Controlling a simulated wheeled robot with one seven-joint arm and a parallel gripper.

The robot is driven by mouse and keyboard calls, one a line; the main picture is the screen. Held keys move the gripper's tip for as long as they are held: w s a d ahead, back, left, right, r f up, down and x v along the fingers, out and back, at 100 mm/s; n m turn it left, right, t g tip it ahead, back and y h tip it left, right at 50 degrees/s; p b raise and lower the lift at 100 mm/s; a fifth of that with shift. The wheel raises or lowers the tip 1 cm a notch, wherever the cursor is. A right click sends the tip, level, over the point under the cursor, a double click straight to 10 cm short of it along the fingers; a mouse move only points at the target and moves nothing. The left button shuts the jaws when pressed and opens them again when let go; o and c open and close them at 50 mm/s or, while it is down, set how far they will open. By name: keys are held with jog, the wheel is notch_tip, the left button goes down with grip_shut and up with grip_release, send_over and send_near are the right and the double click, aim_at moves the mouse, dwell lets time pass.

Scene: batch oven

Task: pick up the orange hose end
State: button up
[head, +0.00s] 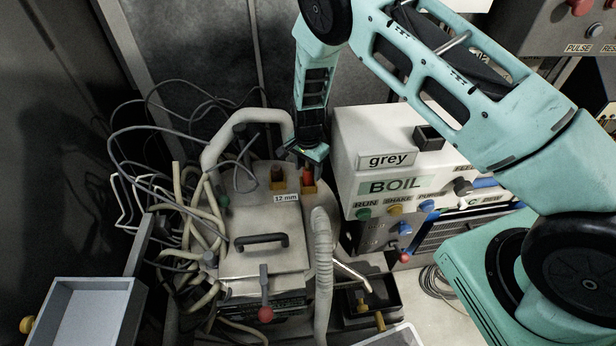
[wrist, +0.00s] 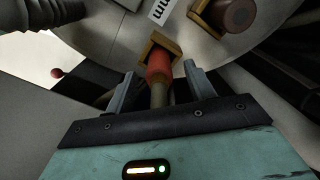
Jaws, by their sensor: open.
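The orange hose end (head: 307,176) stands in a small yellow-brown holder on top of the pale machine. In the wrist view the orange hose end (wrist: 158,66) shows red-orange, with a dull tan section below it in the picture. My gripper (head: 307,154) is just above it in the head view. In the wrist view my gripper (wrist: 158,72) is open, with one finger on each side of the hose end and visible gaps to both. The contact of the hose end with its holder is partly hidden.
A second, brownish end (head: 278,174) in a similar holder stands close to the left; it also shows in the wrist view (wrist: 238,16). A thick pale hose (head: 222,140) arches at left. Loose cables crowd the left.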

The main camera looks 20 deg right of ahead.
aim_at(308, 179)
jog(key=shift+f, duration=1.6)
jog(key=c, duration=1.1)
